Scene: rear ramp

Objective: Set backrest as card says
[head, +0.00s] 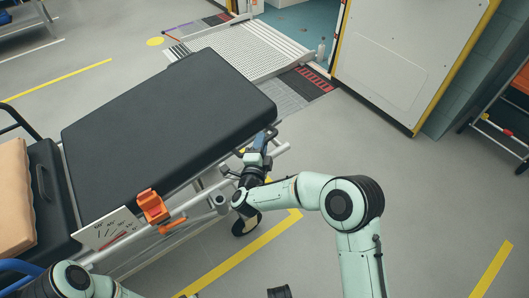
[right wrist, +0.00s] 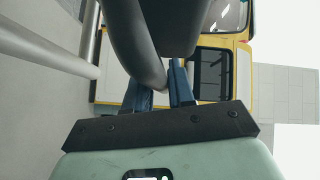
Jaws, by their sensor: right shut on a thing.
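The backrest (head: 165,120) is a long black pad on the stretcher, sloping up from its hinge side at the left. A white angle plate (head: 106,231) with black marks and a red pointer is on the stretcher's near side; its figures are too small to read. An orange lever (head: 153,207) is beside the plate. My right gripper (head: 268,140) is at the pad's right corner, shut on a dark tubular handle (right wrist: 132,42). In the right wrist view its blue fingers (right wrist: 160,88) are on both sides of the handle. My left gripper is out of view. I cannot make out a card.
A tan cushion (head: 12,195) lies at the far left. A grey metal ramp (head: 245,52) leads up to the vehicle at the back. A white door panel (head: 403,52) stands right of it. Open grey floor (head: 440,220) lies to the right, with yellow lines.

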